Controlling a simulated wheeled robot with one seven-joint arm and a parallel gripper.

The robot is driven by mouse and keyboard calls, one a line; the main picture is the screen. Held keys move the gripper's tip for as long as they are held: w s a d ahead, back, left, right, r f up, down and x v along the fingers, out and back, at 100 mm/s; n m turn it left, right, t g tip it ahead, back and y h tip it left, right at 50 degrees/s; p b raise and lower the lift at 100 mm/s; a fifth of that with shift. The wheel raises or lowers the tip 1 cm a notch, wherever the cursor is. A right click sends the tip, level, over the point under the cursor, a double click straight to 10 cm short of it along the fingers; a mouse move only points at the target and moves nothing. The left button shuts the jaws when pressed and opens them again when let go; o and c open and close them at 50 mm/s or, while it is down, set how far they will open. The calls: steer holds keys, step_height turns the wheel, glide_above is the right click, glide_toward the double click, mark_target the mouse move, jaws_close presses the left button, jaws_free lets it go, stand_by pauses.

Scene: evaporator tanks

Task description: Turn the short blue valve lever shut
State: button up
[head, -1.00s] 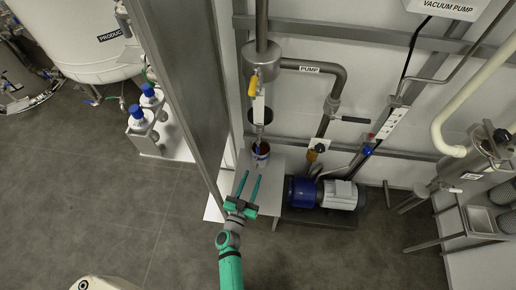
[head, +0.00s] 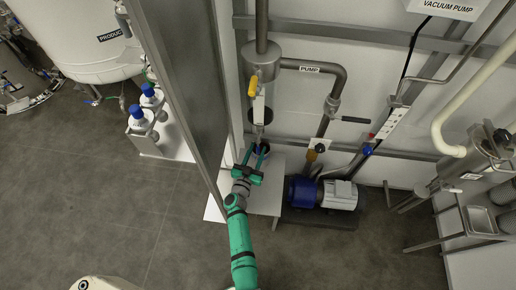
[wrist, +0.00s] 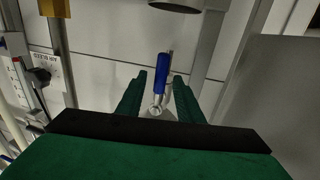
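The short blue valve lever (wrist: 160,75) stands roughly upright in the wrist view, with a round metal end at its bottom. It lies between the two green fingers of my gripper (wrist: 159,78), close to the right one. The fingers are apart and do not look clamped on it. In the head view my gripper (head: 259,149) reaches to the foot of the vertical pipe, over the small white stand. A bit of blue shows between the fingers there, but the arm hides most of that spot.
A steel post (head: 185,95) stands close on the left. The blue and grey pump (head: 322,193) is on the right. The white stand (head: 264,200) is under my gripper. Open floor lies in front.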

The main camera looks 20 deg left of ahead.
steer(key=shift+w, duration=0.8)
jaws_close()
